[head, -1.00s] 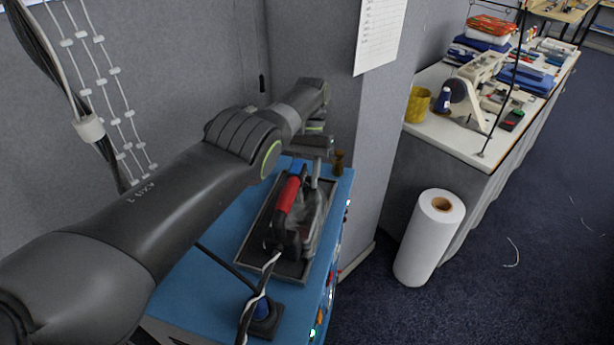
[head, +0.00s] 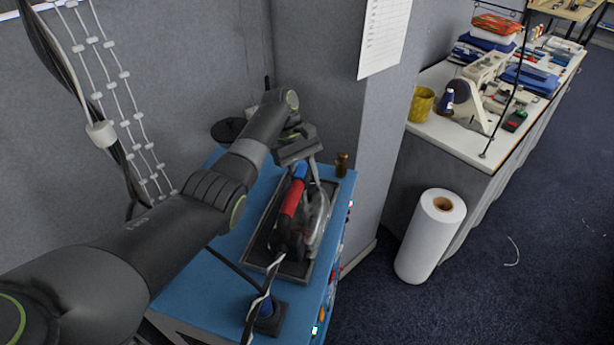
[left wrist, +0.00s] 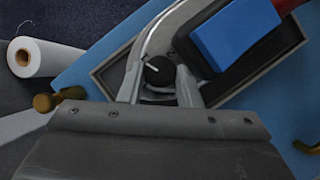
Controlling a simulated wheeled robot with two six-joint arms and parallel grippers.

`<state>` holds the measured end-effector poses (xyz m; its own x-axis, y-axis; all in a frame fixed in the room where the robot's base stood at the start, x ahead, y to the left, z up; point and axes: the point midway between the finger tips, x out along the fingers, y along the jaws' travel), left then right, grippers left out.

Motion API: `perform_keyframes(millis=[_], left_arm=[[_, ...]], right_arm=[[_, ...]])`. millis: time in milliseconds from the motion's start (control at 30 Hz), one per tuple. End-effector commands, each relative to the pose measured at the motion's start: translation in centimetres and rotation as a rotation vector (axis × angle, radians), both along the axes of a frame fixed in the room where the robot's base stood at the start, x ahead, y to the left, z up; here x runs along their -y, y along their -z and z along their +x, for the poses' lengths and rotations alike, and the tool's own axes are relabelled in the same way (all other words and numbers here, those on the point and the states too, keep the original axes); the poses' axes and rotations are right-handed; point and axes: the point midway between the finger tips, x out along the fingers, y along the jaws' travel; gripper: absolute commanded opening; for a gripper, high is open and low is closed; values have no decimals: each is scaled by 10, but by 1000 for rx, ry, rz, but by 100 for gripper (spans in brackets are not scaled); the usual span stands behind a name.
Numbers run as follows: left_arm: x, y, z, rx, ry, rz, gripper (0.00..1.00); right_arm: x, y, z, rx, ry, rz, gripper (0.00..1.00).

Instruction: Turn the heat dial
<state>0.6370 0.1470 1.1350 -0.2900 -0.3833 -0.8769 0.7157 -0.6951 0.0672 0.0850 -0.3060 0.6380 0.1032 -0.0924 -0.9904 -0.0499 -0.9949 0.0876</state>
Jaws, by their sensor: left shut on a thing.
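The iron (head: 316,214) has a dark grey body and a red handle (head: 292,198) with a blue end. It rests in a dark tray (head: 258,226) on a blue-topped stand. In the left wrist view, the round black heat dial (left wrist: 158,70) with a white pointer line sits on the iron's grey body. My left gripper (head: 308,172) is at the iron's far end. In the left wrist view its two fingers (left wrist: 160,88) are on either side of the dial, shut on it. The dial is hidden in the head view. My right gripper is not in view.
A small brass-coloured post (head: 341,164) stands on the blue stand (head: 213,273) by its right edge. A grey partition wall is close behind and right. A cable runs from the iron's near end. A white roll (head: 430,236) stands on the floor to the right.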

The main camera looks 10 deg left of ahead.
Motion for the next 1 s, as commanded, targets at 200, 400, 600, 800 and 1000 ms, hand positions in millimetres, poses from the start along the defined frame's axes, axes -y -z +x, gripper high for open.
perform_keyframes(millis=[200, 400, 600, 800, 1000], left_arm=[[-1, 1, -1, -8, -149, 1, 8], [-2, 1, -2, -17, -239, 2, 8], [-2, 0, -2, -18, -283, 2, 8], [-1, 0, -2, -19, -294, 2, 8], [-1, 0, -2, -19, -293, 3, 8]], right_arm=[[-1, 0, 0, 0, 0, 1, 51], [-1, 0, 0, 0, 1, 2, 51], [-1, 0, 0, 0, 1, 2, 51], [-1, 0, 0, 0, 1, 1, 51], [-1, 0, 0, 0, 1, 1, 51]])
